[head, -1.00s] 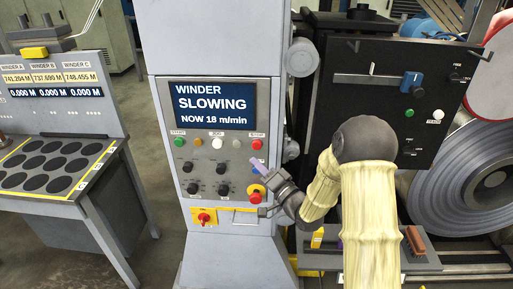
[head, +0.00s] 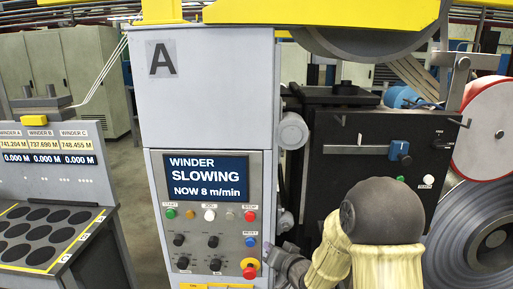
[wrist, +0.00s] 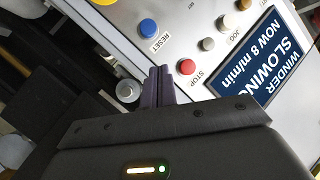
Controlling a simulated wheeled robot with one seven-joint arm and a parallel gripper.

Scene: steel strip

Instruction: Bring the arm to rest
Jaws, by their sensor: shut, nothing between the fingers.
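My gripper (head: 272,248) is shut and empty, beside the right edge of the winder's control panel (head: 205,262) in the head view. Its purple fingertips (wrist: 175,75) show in the wrist view with the blue RESET button (wrist: 147,27) and the red STOP button (wrist: 187,67) beyond them. I cannot tell the exact gap to the panel, but no button looks pressed by the fingers. My sleeved arm covers the lower right of the head view. The winder screen (head: 206,178) reads "WINDER SLOWING NOW 8 m/min".
A red emergency stop (head: 250,271) sits low on the panel. A black box (head: 365,165) with a blue lever stands right of the cabinet, near a large steel coil (head: 470,235). A bench (head: 60,240) with round dark recesses stands at left.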

